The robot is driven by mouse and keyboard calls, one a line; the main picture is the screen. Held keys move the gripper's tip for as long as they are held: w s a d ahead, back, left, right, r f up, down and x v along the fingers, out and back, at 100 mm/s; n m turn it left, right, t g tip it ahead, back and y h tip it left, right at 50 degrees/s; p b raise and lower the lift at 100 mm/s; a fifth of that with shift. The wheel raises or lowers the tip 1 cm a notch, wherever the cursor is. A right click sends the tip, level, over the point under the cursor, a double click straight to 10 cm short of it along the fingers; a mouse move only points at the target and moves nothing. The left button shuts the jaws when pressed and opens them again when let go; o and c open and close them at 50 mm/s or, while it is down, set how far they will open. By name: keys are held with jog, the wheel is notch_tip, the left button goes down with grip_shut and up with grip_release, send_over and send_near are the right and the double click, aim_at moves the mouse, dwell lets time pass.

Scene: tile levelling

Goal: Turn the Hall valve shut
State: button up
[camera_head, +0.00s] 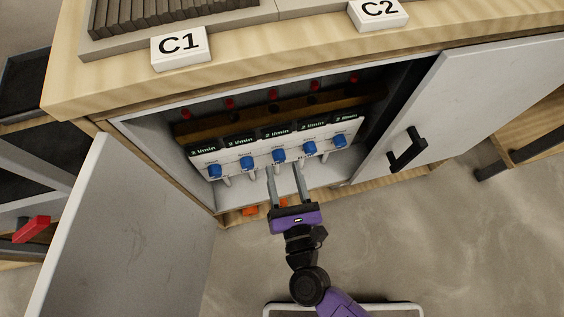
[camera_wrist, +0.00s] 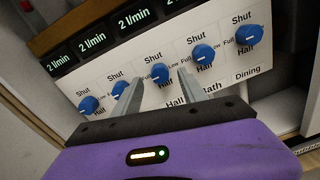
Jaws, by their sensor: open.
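The valve panel (camera_head: 262,171) is inside the open cabinet, with a row of several blue knobs. The Hall valve (camera_wrist: 160,73) is the middle knob, above the "Hall" label in the wrist view; it also shows in the head view (camera_head: 279,156). "Shut" is printed above it and "Half" below its neighbours. Its white mark is too small to read surely. My gripper (camera_wrist: 159,78) is open and empty, its fingertips either side of the Hall knob in the picture. I cannot tell whether they touch it. Its lower label is partly hidden by a finger.
Dark displays above the knobs read "2 l/min". The left door (camera_head: 85,235) and right door (camera_head: 470,100) stand open, the right with a black handle (camera_head: 406,150). Neighbouring knobs (camera_wrist: 203,54) and (camera_wrist: 120,89) are close beside my fingers.

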aim_at(279, 156)
jog(key=shift+x, duration=1.35)
grip_shut()
